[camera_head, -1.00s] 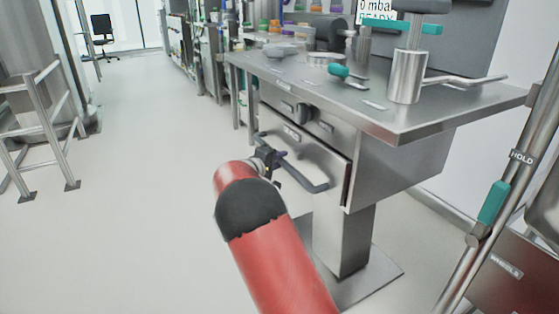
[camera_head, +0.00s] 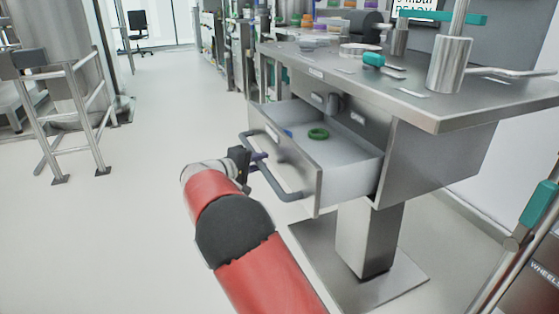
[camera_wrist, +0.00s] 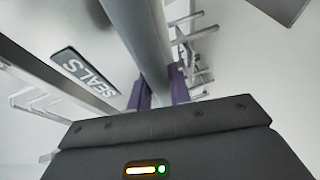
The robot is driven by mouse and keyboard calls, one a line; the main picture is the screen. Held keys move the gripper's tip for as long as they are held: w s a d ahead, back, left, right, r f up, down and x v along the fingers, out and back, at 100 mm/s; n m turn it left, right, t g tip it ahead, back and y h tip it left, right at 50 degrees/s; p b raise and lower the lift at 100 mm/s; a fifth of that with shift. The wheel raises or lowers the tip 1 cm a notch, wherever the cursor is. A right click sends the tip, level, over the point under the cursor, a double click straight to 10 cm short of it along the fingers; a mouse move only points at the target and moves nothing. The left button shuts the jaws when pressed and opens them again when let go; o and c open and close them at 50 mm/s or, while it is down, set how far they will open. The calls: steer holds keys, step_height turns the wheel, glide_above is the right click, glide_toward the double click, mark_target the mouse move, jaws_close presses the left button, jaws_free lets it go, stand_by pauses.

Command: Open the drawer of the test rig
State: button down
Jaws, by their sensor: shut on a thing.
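The drawer (camera_head: 308,184) of the steel test rig (camera_head: 440,112) stands well open, its pale inside showing. A green ring (camera_head: 318,133) and a small blue thing (camera_head: 288,133) lie in it. My gripper (camera_head: 259,160) is at the grey bar handle (camera_head: 287,192) on the drawer front. In the wrist view the purple fingers (camera_wrist: 160,88) sit on either side of the handle bar (camera_wrist: 140,35), shut on it. A "SEALS" label (camera_wrist: 84,70) shows on the drawer front beside the bar. The fingertips are partly hidden by the bar.
A steel cylinder (camera_head: 449,64) and a teal-handled tool (camera_head: 375,60) are on the rig's top. The rig's pedestal (camera_head: 366,240) stands on a floor plate. A railed step frame (camera_head: 75,120) is at the left. The floor between is clear.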

steer(key=shift+s+a+f, duration=0.1)
steer(key=shift+s+a, duration=0.15)
steer(key=shift+a, duration=0.5)
steer(key=shift+s+a+r, duration=0.1)
steer(key=shift+s+a, duration=0.2)
steer(key=shift+a, duration=0.5)
steer(key=shift+s+a+f, duration=0.1)
steer(key=shift+s+a, duration=0.15)
steer(key=shift+a, duration=0.5)
steer(key=c, duration=1.3)
jaws_free()
steer(key=v, duration=0.7)
steer(key=shift+s+a, duration=0.2)
steer(key=shift+a, duration=0.1)
